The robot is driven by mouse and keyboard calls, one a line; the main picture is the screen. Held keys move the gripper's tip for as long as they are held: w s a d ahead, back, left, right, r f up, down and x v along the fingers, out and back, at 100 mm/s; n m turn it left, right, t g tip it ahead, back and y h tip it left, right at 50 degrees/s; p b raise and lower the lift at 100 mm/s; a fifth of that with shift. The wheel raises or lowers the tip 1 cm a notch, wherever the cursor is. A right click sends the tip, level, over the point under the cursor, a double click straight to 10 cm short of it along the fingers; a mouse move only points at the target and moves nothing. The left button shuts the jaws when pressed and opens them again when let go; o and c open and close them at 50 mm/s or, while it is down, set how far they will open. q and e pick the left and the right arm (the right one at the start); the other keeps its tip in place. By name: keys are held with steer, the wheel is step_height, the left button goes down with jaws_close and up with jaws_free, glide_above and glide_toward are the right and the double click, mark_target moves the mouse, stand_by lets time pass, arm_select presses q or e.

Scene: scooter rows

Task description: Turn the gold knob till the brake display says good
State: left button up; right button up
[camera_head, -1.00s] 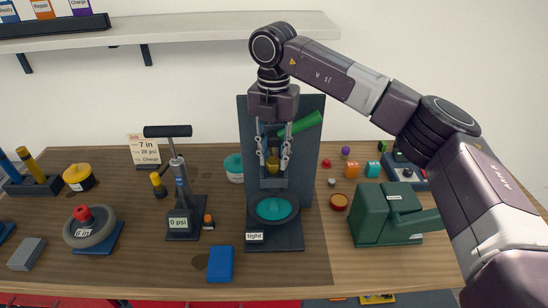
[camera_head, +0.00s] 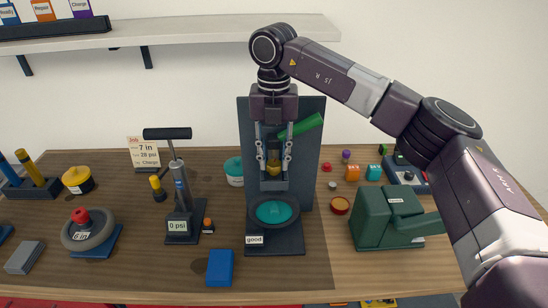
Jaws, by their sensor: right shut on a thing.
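The gold knob (camera_head: 273,168) sits on the dark brake stand (camera_head: 312,185) near the middle of the table. My right gripper (camera_head: 273,165) points down from above and is shut on the gold knob, with a finger on each side. The brake display (camera_head: 254,240) at the stand's front left reads "good". A wheel with a teal centre (camera_head: 277,212) lies on the stand below the knob. A green lever (camera_head: 308,124) sticks out up and right behind the gripper. My left gripper is not in view.
A pump (camera_head: 180,190) reading "0 psi" stands left of the stand. A blue block (camera_head: 220,267) lies in front, and a green machine (camera_head: 385,220) stands to the right. A wheel with a red knob (camera_head: 88,232) is at left.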

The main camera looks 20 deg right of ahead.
mark_target(274, 163)
steer(key=o, duration=1.1)
steer(key=shift+o, duration=0.2)
steer(key=shift+r, duration=0.1)
step_height(274, 163, up, 12)
